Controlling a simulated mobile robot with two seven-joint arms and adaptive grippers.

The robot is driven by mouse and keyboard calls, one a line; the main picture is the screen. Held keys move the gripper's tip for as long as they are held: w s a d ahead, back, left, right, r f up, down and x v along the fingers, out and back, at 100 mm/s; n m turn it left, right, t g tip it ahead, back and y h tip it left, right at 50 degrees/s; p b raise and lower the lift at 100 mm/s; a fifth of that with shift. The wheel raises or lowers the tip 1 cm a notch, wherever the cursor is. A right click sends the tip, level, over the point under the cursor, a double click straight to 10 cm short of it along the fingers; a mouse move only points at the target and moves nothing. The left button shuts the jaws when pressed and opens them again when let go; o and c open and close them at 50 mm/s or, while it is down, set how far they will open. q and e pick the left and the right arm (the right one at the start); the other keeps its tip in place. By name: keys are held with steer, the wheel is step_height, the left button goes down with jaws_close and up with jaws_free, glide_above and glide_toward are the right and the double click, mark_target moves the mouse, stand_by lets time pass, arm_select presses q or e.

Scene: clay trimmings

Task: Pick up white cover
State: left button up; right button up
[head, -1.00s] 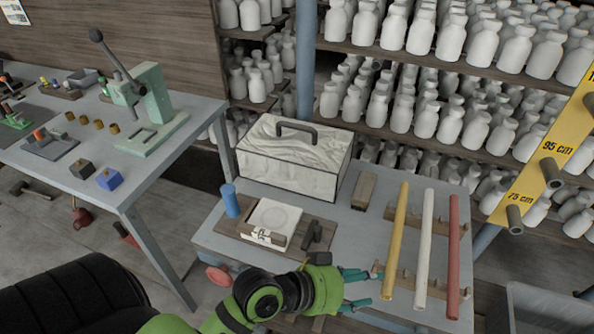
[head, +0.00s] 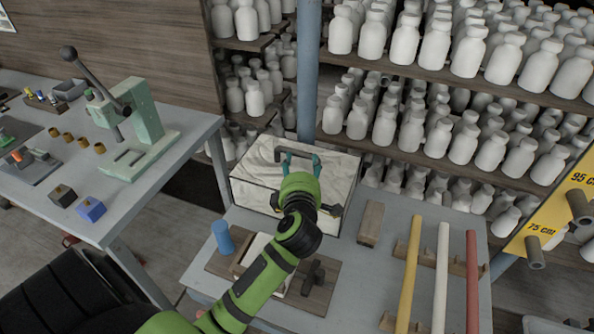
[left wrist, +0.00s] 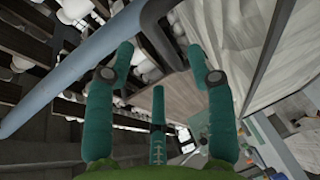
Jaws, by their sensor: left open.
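The white cover (head: 252,185) is a box-shaped lid with a wavy white surface and dark edges, standing at the back left of the near table. It has a dark arched handle (head: 279,152) on top. My left gripper (head: 300,162) is open over the cover's top, with its teal fingers at the handle. My arm hides part of the cover's front. In the left wrist view the cover (left wrist: 250,45) fills the upper right, and a dark bar, apparently the handle (left wrist: 152,14), passes by the spread fingertips (left wrist: 160,62). Contact cannot be told. My right gripper is out of view.
A blue cylinder (head: 221,236) and a wooden board (head: 318,296) lie in front of the cover. A wooden block (head: 371,222) and yellow, white and red rods (head: 441,280) are to the right. Shelves of white bottles (head: 430,120) and a blue post (head: 308,80) stand behind.

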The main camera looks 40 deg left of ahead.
mark_target(303, 154)
arm_select(q)
steer(key=x, duration=0.6)
steer(key=shift+w+p, duration=0.35)
steer(key=shift+p, duration=0.05)
steer(key=shift+d+r, duration=0.1)
steer(key=shift+r, duration=0.05)
jaws_close()
